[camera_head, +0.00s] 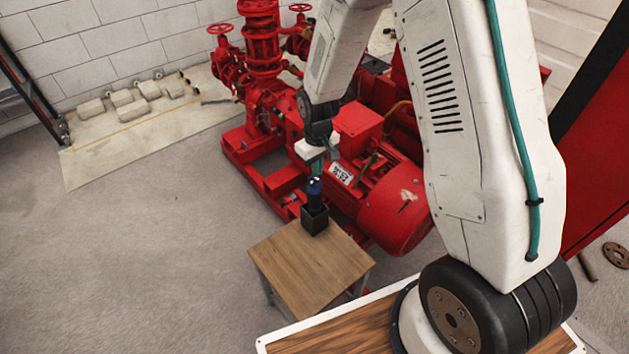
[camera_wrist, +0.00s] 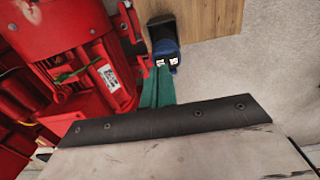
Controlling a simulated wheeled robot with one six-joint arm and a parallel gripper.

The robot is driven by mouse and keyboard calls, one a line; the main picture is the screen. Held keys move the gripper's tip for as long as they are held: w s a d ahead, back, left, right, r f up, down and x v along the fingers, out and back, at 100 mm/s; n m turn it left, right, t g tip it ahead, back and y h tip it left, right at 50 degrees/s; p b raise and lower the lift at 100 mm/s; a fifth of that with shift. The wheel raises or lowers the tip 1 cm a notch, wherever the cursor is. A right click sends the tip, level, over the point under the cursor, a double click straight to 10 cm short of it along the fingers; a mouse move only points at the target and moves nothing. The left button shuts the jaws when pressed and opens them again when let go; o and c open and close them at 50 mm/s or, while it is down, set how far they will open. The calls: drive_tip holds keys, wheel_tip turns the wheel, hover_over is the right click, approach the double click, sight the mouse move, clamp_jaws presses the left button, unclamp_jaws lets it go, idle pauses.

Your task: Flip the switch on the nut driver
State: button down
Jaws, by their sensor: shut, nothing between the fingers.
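The nut driver (camera_head: 314,188) has a blue top and stands upright at a black holder (camera_head: 315,220) on a small wooden table. In the wrist view the nut driver (camera_wrist: 166,50) shows its blue body with two small white patches at its near end. The black holder (camera_wrist: 161,20) is partly visible beyond it. My gripper (camera_head: 316,166) is just above the nut driver's top, pointing down. In the wrist view my gripper's teal fingers (camera_wrist: 159,72) are together and empty, close to the white patches. I cannot tell whether they touch. The switch itself is too small to make out.
The wooden table (camera_head: 305,270) has a clear top in front of the holder. A red pump and motor (camera_head: 395,205) stand close behind and to the right of it. Grey floor at the left is open. Pale blocks (camera_head: 130,105) lie by the back wall.

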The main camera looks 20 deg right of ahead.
sight(319, 180)
drive_tip(key=shift+f, duration=0.9)
idle(0.3)
drive_tip(key=shift+r, duration=3.55)
drive_tip(key=shift+s, duration=0.45)
drive_tip(key=s+d+r+m, duration=0.1)
drive_tip(key=s+r, duration=1.2)
drive_tip(key=s, duration=0.1)
drive_tip(key=s+d+r+m+t, duration=0.1)
drive_tip(key=s+d+r+m, duration=0.1)
drive_tip(key=s+r, duration=1.1)
drive_tip(key=shift+s+r+m, duration=0.25)
drive_tip(key=shift+s+m, duration=0.05)
drive_tip(key=shift+s, duration=0.8)
